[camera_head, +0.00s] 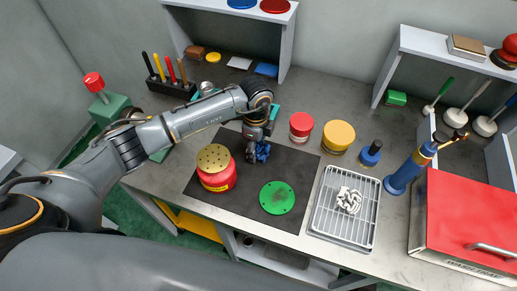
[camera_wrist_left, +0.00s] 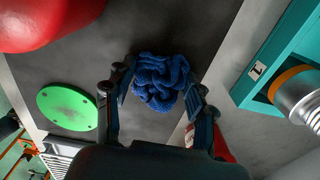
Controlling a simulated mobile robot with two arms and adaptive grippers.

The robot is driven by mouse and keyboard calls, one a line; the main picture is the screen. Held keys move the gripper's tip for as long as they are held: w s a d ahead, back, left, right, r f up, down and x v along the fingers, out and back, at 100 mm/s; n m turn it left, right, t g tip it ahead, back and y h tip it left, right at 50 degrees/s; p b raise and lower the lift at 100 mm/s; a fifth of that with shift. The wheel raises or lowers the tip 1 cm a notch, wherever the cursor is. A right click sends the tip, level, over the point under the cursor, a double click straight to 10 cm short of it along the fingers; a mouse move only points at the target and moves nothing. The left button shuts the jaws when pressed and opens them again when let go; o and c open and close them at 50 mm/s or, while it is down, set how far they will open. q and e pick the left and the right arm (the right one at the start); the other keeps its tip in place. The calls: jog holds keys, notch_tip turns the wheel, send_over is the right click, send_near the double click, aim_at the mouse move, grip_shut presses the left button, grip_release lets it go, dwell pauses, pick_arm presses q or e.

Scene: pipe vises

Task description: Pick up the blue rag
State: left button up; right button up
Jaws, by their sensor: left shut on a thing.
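The crumpled blue rag (camera_head: 262,152) is at the back edge of the dark mat, under my left gripper. In the left wrist view the blue rag (camera_wrist_left: 160,80) sits bunched between the two finger pads. My left gripper (camera_head: 256,149) points down and is shut on the rag; its fingers (camera_wrist_left: 160,98) flank the cloth on both sides. Whether the rag is clear of the mat cannot be told. My right gripper is in neither view.
A red can with a perforated top (camera_head: 217,172) stands close by on the mat (camera_head: 245,200), with a green disc (camera_head: 277,197) in front. Red (camera_head: 301,124) and yellow (camera_head: 338,135) jars stand to the right. A wire tray (camera_head: 330,226) holds a white rag. A teal vise (camera_wrist_left: 285,60) is close to the fingers.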

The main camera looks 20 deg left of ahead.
aim_at(267, 157)
pick_arm(q)
jog(key=shift+r+b, duration=0.45)
jog(key=shift+r, duration=0.1)
jog(key=d+r, duration=0.1)
jog(key=r, duration=0.1)
jog(key=s+d+r+b, duration=0.1)
jog(key=r, duration=0.1)
jog(key=d+r+b, duration=0.1)
jog(key=d+r, duration=0.1)
jog(key=shift+s+r, duration=0.2)
jog(key=shift+r, duration=0.15)
jog(key=s+d+r+b, duration=0.2)
jog(key=s+d+r, duration=0.2)
jog(key=d, duration=0.5)
jog(key=shift+r+b, duration=0.3)
jog(key=shift+r, duration=0.3)
jog(key=shift+o, duration=0.3)
jog(key=c, duration=0.4)
jog(key=shift+a, duration=0.1)
jog(key=shift+c, duration=0.2)
